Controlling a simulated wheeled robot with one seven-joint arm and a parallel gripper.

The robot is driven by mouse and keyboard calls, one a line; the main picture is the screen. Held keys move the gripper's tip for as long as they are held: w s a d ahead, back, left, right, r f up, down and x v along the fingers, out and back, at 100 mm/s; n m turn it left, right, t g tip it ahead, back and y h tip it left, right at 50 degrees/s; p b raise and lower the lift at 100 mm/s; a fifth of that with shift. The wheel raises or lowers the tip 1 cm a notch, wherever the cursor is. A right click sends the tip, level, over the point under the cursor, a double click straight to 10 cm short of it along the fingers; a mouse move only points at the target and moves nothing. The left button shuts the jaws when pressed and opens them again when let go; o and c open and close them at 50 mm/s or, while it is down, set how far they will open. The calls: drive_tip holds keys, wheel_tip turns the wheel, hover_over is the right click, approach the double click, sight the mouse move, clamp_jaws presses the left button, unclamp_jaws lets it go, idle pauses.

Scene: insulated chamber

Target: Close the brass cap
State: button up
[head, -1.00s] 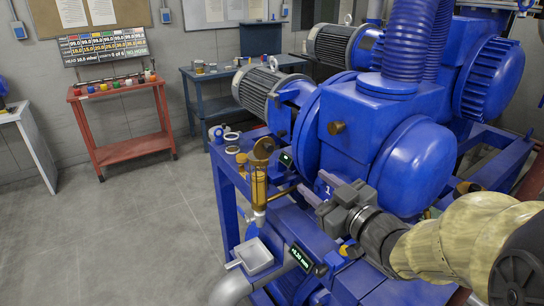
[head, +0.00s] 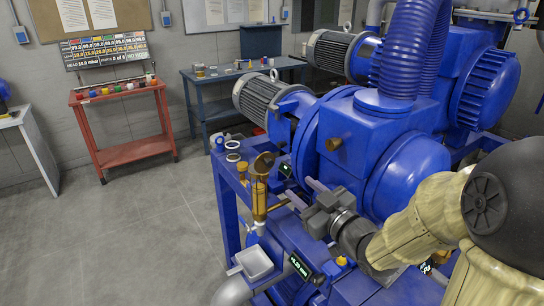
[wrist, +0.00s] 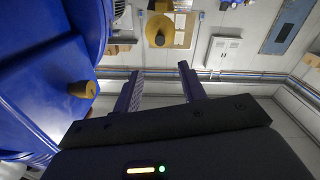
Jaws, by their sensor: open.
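The brass cap (head: 263,162) is a round disc standing raised, tilted up above the top of an amber sight tube (head: 259,203) on the near left side of the blue machine. A round brass disc (wrist: 158,30), probably the cap, shows in the wrist view beyond the fingertips. My gripper (head: 300,190) is open and empty, to the right of the cap and a little lower, its two fingers pointing up and left. In the wrist view my gripper (wrist: 160,68) has a clear gap between its fingers. No contact with the cap is visible.
The blue pump body (head: 355,140) with a brass plug (head: 334,144) stands close behind my gripper; the plug also shows in the wrist view (wrist: 82,88). A metal tray (head: 254,261) sits below the tube. Open floor lies left, with a red cart (head: 130,153) farther back.

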sight(270, 163)
drive_tip(key=p+x, duration=0.6)
drive_tip(key=x, duration=0.7)
drive_tip(key=shift+w+a+f+p, duration=0.1)
drive_tip(key=shift+w+a+p, duration=0.05)
drive_tip(key=shift+p, duration=0.15)
clamp_jaws()
